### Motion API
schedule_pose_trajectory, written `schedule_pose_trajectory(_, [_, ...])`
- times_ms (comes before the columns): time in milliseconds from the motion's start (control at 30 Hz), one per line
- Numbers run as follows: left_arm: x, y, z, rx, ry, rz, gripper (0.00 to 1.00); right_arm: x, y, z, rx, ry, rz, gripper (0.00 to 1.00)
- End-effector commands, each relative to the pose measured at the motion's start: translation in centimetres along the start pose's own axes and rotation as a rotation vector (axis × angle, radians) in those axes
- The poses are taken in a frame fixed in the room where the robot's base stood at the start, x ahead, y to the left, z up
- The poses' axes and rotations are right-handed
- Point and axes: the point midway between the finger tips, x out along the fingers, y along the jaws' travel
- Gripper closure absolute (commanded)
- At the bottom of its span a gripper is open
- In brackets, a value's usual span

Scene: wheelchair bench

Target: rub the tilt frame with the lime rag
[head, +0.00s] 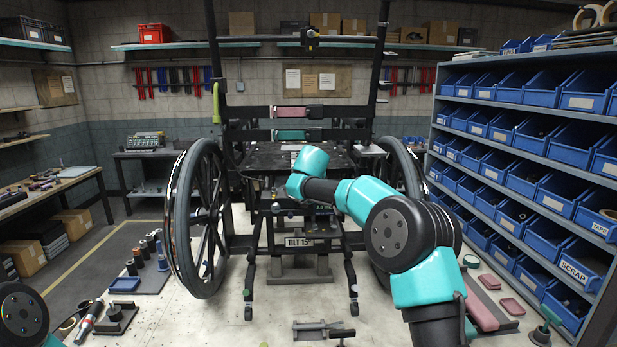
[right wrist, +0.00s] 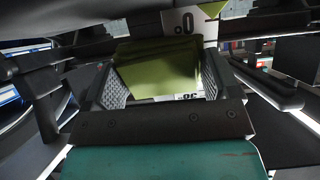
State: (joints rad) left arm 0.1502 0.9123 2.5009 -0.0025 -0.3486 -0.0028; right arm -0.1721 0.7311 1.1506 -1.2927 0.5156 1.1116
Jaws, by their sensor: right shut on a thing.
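The tilt frame is the dark frame of the wheelchair in the head view, with a "TILT 15" plate (head: 299,242) low at its front. My right arm reaches over the chair's front toward the seat (head: 262,160); its gripper is hidden there behind the arm. In the right wrist view, my right gripper (right wrist: 158,82) is shut on the lime rag (right wrist: 160,68), which lies folded between its ridged fingers. White labels and dark bars lie close beyond the rag; I cannot tell whether it touches them. My left gripper is out of view.
Large wheels (head: 200,218) flank the chair. A rack of blue bins (head: 573,147) stands at the right. A dark clamp-like tool (head: 322,331) lies at the bench's front, with bottles (head: 152,246) on the left.

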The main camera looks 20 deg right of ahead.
Motion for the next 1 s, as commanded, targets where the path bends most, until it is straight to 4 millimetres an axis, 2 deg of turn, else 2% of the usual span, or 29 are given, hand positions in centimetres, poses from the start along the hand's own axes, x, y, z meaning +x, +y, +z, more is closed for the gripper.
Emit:
schedule_pose_trajectory(200, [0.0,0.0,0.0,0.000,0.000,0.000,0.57,-0.3,0.7,-0.7,0.002,0.002,0.001,0.48])
schedule_pose_trajectory(567, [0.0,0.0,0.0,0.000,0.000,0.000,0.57,-0.3,0.8,-0.7,0.001,0.001,0.001,0.48])
schedule_pose_trajectory(1000, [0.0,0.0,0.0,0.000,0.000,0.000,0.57,0.1,0.8,0.8,0.001,0.001,0.001,0.48])
